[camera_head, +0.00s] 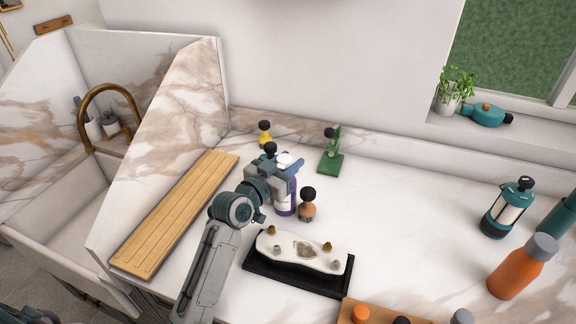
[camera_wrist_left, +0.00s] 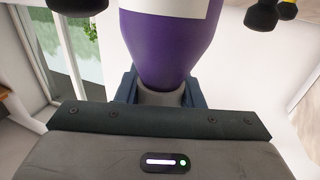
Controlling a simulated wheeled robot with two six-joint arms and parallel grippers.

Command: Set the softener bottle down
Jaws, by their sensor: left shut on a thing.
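The softener bottle (camera_head: 286,205) is purple with a pale label and a white cap, and it stands roughly upright over the marble counter. My left gripper (camera_head: 287,168) is shut on its neck from above and partly hides its upper part. I cannot tell whether its base touches the counter. In the left wrist view, the purple body of the bottle (camera_wrist_left: 168,45) widens away from the fingers, which sit on both sides of its pale neck. My right gripper is not in view.
A brown round item with a dark knob (camera_head: 307,206) stands close right of the bottle. A black tray (camera_head: 295,279) is in front, a green stand (camera_head: 331,160) and yellow item (camera_head: 265,133) behind, a wooden board (camera_head: 178,210) left.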

